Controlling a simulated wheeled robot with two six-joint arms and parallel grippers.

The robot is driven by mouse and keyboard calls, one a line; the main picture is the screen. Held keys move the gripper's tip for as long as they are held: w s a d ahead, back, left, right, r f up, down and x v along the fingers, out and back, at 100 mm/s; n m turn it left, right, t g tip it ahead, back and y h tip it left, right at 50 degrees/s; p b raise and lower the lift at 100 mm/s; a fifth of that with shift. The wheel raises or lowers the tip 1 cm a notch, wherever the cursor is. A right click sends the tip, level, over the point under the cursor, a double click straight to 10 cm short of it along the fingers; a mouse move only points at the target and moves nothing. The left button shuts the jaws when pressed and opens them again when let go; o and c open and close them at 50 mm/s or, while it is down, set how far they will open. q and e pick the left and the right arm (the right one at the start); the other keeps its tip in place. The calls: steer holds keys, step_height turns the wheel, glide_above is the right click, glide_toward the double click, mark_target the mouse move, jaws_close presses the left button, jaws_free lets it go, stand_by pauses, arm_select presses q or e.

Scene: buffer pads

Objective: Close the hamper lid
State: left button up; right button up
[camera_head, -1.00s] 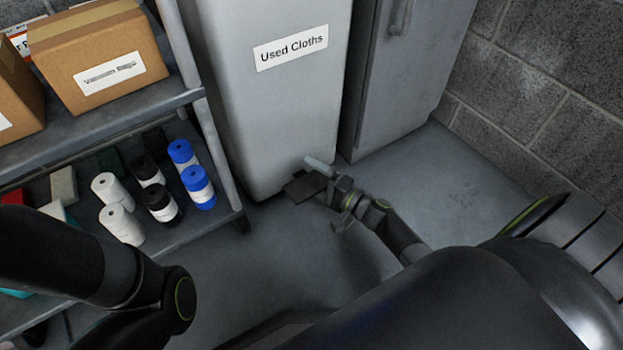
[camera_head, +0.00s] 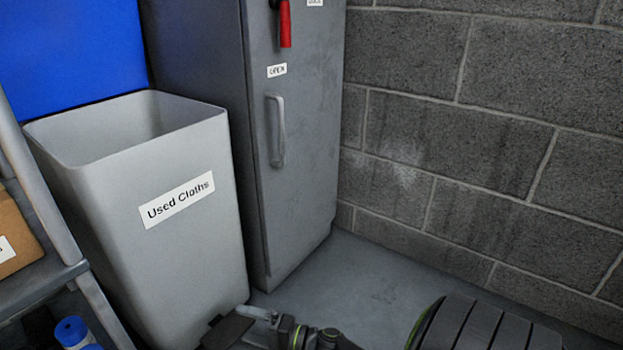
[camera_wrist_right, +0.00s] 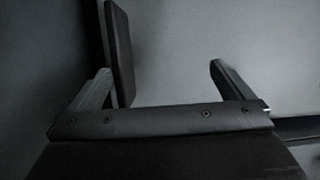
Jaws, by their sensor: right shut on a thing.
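The hamper (camera_head: 105,215) is a tall light-grey bin labelled "Used Cloths", with its top open. A blue panel (camera_head: 70,45) stands upright behind its rim; it looks like the raised lid, and its top is out of frame. My right gripper (camera_head: 245,325) is low at the hamper's front foot, partly cut off by the picture's bottom edge. It is shut on a dark flat plate (camera_head: 228,331) there. In the right wrist view the plate (camera_wrist_right: 120,50) is beside the left finger, between the two fingers (camera_wrist_right: 160,85). My left gripper is not in view.
A grey cabinet (camera_head: 300,190) with a handle and a red lever (camera_head: 285,25) stands right of the hamper. A shelf (camera_head: 45,290) with a cardboard box (camera_head: 15,230) and blue rolls (camera_head: 72,332) is at the left. A block wall (camera_head: 480,130) closes the right; bare floor (camera_head: 370,280) lies before it.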

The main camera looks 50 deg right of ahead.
steer(key=shift+s+d+r+y, duration=0.15)
steer(key=shift+r+y, duration=0.15)
steer(key=shift+r, duration=0.45)
steer(key=shift+v, duration=0.8)
steer(key=c, duration=1.1)
steer(key=shift+b+v, duration=0.8)
steer(key=shift+v, duration=5.65)
steer(key=shift+r, duration=0.25)
